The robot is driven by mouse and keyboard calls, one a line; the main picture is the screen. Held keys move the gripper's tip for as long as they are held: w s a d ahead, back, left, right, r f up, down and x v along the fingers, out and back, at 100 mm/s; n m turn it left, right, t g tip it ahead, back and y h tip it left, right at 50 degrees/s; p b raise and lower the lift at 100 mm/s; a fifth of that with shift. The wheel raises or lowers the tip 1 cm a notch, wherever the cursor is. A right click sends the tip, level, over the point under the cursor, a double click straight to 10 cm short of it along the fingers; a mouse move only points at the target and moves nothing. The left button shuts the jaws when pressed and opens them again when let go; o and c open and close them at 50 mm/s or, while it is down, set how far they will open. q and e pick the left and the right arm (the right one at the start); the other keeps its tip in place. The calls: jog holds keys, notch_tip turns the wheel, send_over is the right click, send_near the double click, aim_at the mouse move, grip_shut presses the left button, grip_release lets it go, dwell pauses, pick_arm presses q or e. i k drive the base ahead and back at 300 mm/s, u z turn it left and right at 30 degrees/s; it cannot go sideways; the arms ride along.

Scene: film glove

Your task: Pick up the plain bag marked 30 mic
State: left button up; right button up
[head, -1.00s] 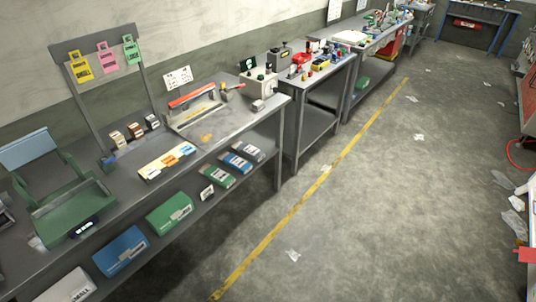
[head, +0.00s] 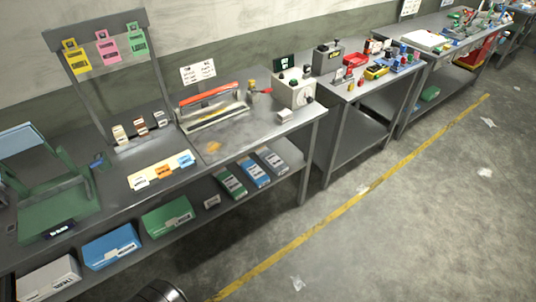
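I cannot make out a "30 mic" marking on anything in the head view. Several flat packs lie on the lower shelf of the near bench: a green pack (head: 230,183), a blue pack (head: 254,172) and a grey-blue pack (head: 272,160). Their print is too small to read. On the bench top a pale board (head: 152,174) carries small orange, blue and white tags. Yellow, pink and green bags or cards hang on a dark frame (head: 110,62); the yellow one (head: 75,54) reads SMALL. Neither gripper shows. A dark rounded part of mine shows at the bottom edge.
The near bench (head: 215,150) holds a heat sealer (head: 212,108), a grey control box (head: 295,88) and a green scale-like stand (head: 50,215). Floor right of the yellow line (head: 330,223) is mostly clear.

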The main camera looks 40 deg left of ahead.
aim_at(270, 159)
jog(key=u, duration=0.55)
jog(key=i, duration=0.8)
jog(key=u, duration=0.9)
